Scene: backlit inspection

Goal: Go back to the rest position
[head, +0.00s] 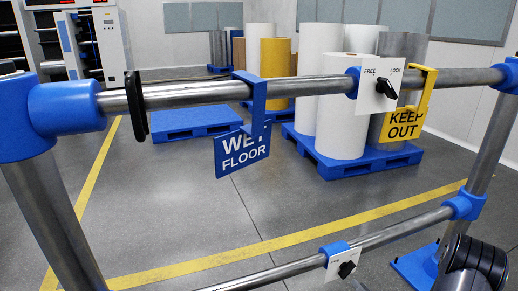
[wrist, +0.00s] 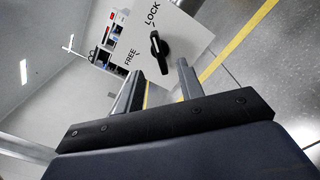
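My gripper (wrist: 160,68) shows in the wrist view with its two grey fingers apart and nothing visibly held between them. Beyond the fingers is a white plate marked FREE and LOCK (wrist: 182,35), with a black knob (wrist: 157,52) whose upper end points toward LOCK. I cannot tell for sure which plate the wrist view shows. My gripper's fingers are not visible in the head view.
A steel upper rail (head: 215,94) carries a black ring (head: 136,106), a blue WET FLOOR sign (head: 242,152) and a yellow KEEP OUT sign (head: 402,126). A lower rail (head: 400,228) crosses below. Behind are rolls on a blue pallet (head: 365,166) and open grey floor.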

